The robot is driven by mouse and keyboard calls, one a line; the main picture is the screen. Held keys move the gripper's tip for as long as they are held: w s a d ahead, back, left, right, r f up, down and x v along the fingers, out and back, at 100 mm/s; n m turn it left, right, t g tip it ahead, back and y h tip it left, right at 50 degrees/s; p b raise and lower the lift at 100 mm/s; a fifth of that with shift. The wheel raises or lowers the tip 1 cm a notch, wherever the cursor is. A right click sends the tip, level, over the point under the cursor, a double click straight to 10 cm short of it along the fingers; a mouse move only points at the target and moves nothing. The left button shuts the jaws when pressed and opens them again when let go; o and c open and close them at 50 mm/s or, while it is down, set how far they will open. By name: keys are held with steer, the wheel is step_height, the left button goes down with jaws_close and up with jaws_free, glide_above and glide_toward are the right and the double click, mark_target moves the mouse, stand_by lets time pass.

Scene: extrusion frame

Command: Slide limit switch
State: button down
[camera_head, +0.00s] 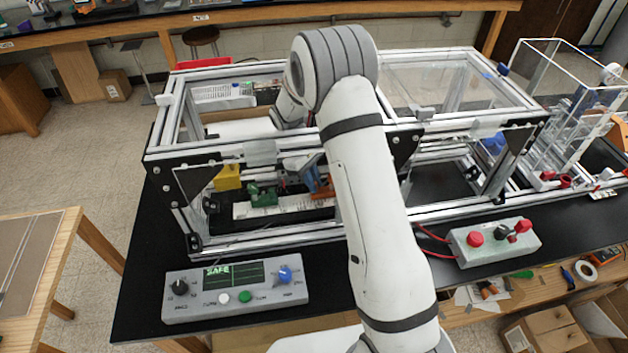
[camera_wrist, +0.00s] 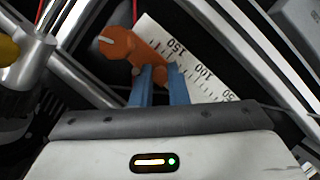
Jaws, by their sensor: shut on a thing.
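An orange limit switch (camera_wrist: 128,46) with a slotted round knob shows in the wrist view, beside a white scale (camera_wrist: 200,75) marked 150, 100 and 50. My gripper (camera_wrist: 159,74) has its two blue fingers shut on the lower end of the orange switch. In the head view the orange switch (camera_head: 323,190) is partly hidden by my arm, at the right end of the visible white scale (camera_head: 275,209). A green piece (camera_head: 263,197) stands at the scale's left part, with a yellow block (camera_head: 227,177) to its upper left.
Aluminium extrusion rails (camera_head: 250,152) frame the space around my gripper. A grey control box (camera_head: 235,291) with a screen reading SAFE sits in front. Another box (camera_head: 494,242) with red knobs stands at the right. Bare black tabletop lies left of the frame.

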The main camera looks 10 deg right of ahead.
steer(key=shift+a, duration=0.1)
steer(key=a+b, duration=0.2)
steer(key=a, duration=0.6)
steer(key=c, duration=1.4)
jaws_free()
steer(key=shift+d, duration=0.1)
steer(key=b+v, duration=0.2)
steer(key=v, duration=0.6)
